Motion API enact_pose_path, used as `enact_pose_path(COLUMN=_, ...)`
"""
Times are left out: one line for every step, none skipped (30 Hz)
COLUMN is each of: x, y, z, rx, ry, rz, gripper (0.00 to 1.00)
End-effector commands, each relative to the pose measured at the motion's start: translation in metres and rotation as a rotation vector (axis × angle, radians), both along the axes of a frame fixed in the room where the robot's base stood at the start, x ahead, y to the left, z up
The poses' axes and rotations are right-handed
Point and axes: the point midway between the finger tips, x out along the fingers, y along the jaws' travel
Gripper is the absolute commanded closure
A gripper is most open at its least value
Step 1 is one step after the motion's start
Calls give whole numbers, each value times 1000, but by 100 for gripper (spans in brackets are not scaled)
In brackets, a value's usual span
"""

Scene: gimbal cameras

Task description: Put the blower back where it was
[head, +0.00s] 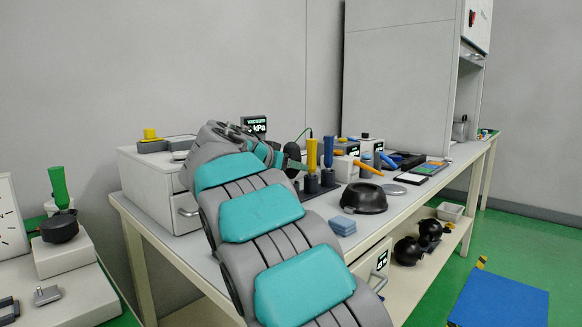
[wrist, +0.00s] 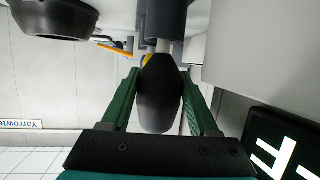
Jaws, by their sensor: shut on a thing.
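My gripper (wrist: 160,100) is shut on a dark bulb blower (wrist: 160,90), with a green finger on each side of it. The blower's pale nozzle points at a dark cylindrical holder (wrist: 166,18) in the wrist view. I cannot tell whether the nozzle tip is inside the holder or just short of it. In the head view the dark blower (head: 293,151) is upright at the end of my arm, left of a yellow-handled tool (head: 311,156) and a blue-handled tool (head: 328,150) standing in dark holders. My arm partly hides the gripper there.
A black bowl (head: 364,198), blue pads (head: 342,226) and an orange-handled tool (head: 368,168) are to the right on the bench. A white drawer box (head: 150,187) and a vacuum display (head: 254,124) stand left and behind. The bench front (head: 400,206) has some bare room.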

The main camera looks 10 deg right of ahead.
Motion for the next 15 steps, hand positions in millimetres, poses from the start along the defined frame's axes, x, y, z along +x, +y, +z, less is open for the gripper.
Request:
enact_pose_path(x=0, y=0, z=0, rx=0, ry=-1, rz=1, gripper=84)
enact_pose_path(x=0, y=0, z=0, rx=0, ry=-2, rz=1, gripper=84)
enact_pose_path(x=0, y=0, z=0, rx=0, ry=-2, rz=1, gripper=84)
enact_pose_path(x=0, y=0, z=0, rx=0, ry=-2, rz=1, gripper=84)
enact_pose_path(x=0, y=0, z=0, rx=0, ry=-2, rz=1, gripper=84)
enact_pose_path(x=0, y=0, z=0, rx=0, ry=-2, rz=1, gripper=84)
enact_pose_path(x=0, y=0, z=0, rx=0, ry=-2, rz=1, gripper=84)
enact_pose_path(x=0, y=0, z=0, rx=0, ry=-2, rz=1, gripper=84)
enact_pose_path(x=0, y=0, z=-1, rx=0, ry=-2, rz=1, gripper=84)
enact_pose_path(x=0, y=0, z=-2, rx=0, ry=-2, rz=1, gripper=84)
enact_pose_path(x=0, y=0, z=-3, rx=0, ry=-2, rz=1, gripper=84)
enact_pose_path(x=0, y=0, z=-3, rx=0, ry=-2, rz=1, gripper=84)
enact_pose_path(x=0, y=0, z=-4, rx=0, ry=-2, rz=1, gripper=84)
enact_pose_path(x=0, y=0, z=-3, rx=0, ry=-2, rz=1, gripper=37)
enact_pose_path(x=0, y=0, z=-2, rx=0, ry=-2, rz=1, gripper=32)
